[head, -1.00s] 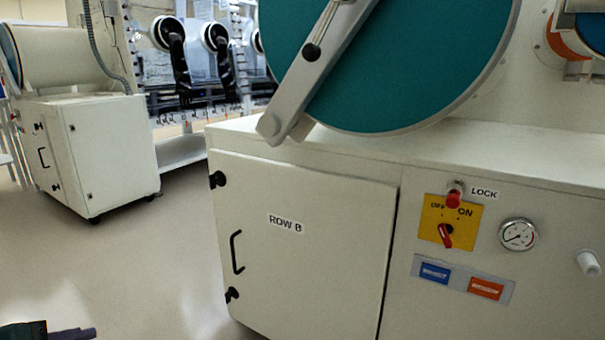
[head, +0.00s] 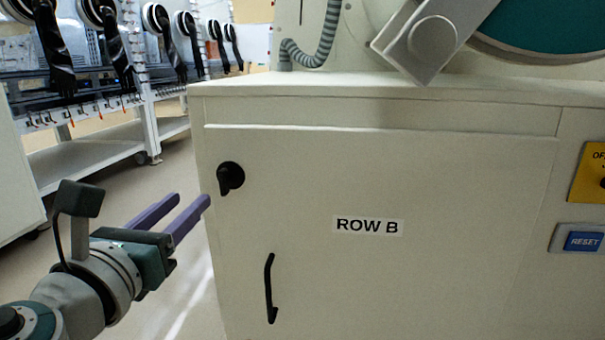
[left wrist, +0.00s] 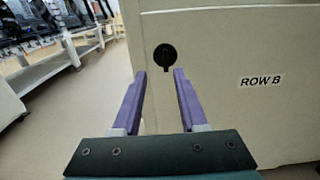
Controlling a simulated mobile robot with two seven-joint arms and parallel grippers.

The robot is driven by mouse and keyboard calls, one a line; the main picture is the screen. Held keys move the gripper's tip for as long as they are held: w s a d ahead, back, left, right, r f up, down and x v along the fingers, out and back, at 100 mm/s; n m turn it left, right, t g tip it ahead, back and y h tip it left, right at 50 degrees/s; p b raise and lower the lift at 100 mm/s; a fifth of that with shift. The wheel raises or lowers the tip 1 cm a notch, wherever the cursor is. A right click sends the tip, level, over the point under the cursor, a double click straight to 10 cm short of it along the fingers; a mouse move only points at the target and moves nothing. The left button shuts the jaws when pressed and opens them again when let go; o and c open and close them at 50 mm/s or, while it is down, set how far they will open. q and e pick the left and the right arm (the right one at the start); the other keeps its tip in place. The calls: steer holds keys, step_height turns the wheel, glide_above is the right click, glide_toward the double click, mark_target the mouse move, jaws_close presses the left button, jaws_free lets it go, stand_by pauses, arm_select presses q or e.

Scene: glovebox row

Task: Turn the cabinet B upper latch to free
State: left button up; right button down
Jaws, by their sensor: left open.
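The cabinet B upper latch (head: 230,178) is a round black knob with a grip near the upper left corner of the white cabinet door (head: 430,285) labelled ROW B. It also shows in the left wrist view (left wrist: 165,55), ahead of the fingertips, its grip pointing roughly down. My left gripper (head: 192,199) is open and empty, with two purple fingers. It is left of the latch and a little below it in the head view, apart from it. In the left wrist view the fingers (left wrist: 161,75) sit either side of the latch's line. My right gripper is not in view.
A black door handle (head: 270,288) stands out below the latch. A yellow switch plate (head: 589,175) and a blue RESET button (head: 583,241) are at the right. The floor left of the cabinet is clear; a white rack (head: 95,160) stands behind.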

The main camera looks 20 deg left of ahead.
mark_target(221, 178)
arm_select(q)
steer(key=x, duration=0.2)
steer(key=b+x, duration=0.1)
steer(key=x, duration=0.2)
steer(key=d+b+x, duration=0.1)
steer(key=x, duration=0.2)
steer(key=shift+w+f, duration=0.15)
steer(key=shift+w, duration=0.2)
steer(key=shift+w+a, duration=0.1)
steer(key=shift+w, duration=0.55)
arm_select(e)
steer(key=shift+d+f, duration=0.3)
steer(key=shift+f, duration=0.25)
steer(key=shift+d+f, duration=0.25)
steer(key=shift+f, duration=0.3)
arm_select(q)
steer(key=shift+c, duration=0.4)
jaws_close()
